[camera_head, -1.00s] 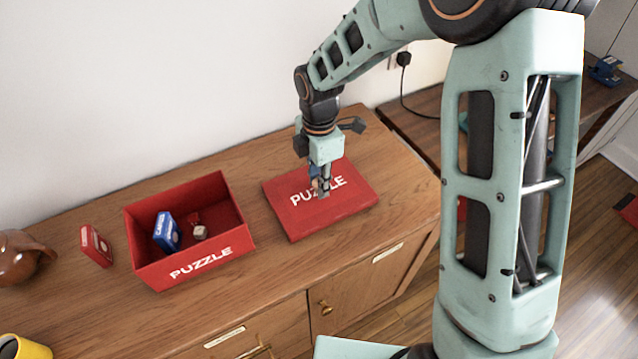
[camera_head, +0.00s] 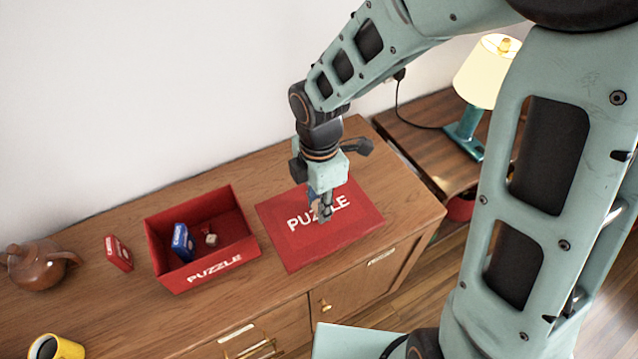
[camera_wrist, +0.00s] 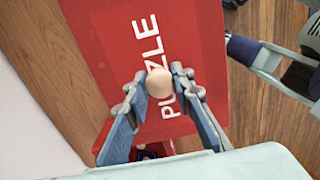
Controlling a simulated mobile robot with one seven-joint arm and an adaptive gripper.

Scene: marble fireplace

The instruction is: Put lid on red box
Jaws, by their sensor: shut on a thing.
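The red lid (camera_head: 285,240), marked PUZZLE, is held level and appears to hang a little above the wooden cabinet top, right of the box. My gripper (camera_head: 322,212) points down at its middle. In the wrist view, my gripper's two fingers (camera_wrist: 160,80) are shut on the lid's round pale knob (camera_wrist: 159,84). The lid (camera_wrist: 105,50) fills much of that view. The open red box (camera_head: 213,269), also marked PUZZLE, stands left of the lid and apart from it. A blue small box (camera_head: 182,243) and a small pale item (camera_head: 211,240) are inside it.
A small red box (camera_head: 118,253), a brown teapot (camera_head: 38,266) and a yellow mug (camera_head: 58,347) stand left of the red box. The white wall (camera_head: 120,100) rises behind the cabinet top (camera_head: 90,300). A lamp (camera_head: 487,70) stands on a lower surface at right.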

